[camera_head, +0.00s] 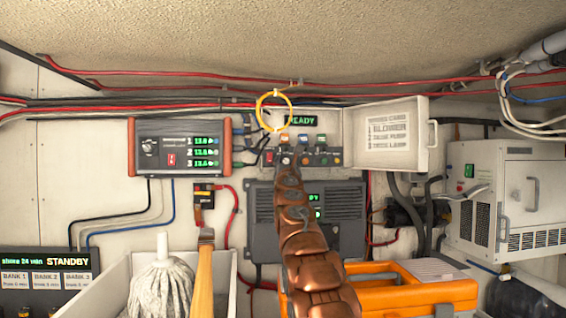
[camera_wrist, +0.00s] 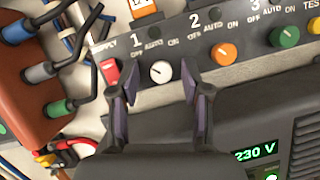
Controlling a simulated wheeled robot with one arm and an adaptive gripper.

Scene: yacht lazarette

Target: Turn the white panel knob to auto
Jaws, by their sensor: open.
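The white knob (camera_wrist: 160,71) is on the dark grey switch panel (camera_wrist: 240,22) in the wrist view, under the number 1. OFF, AUTO and ON are printed above it. I cannot tell for sure which label its pointer faces. My gripper (camera_wrist: 158,84) is open, with one finger on each side of the knob; I cannot tell whether they touch it. In the head view my copper-coloured arm reaches up to the panel (camera_head: 330,160), and the white knob cannot be made out clearly behind its end.
An orange knob (camera_wrist: 222,53) and a green knob (camera_wrist: 285,36) sit right of the white one; a red switch (camera_wrist: 109,71) is close left. An open cover door (camera_head: 390,135) stands right of the panel. A yellow ring (camera_head: 273,110) hangs above. A mop (camera_head: 162,285) stands in front.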

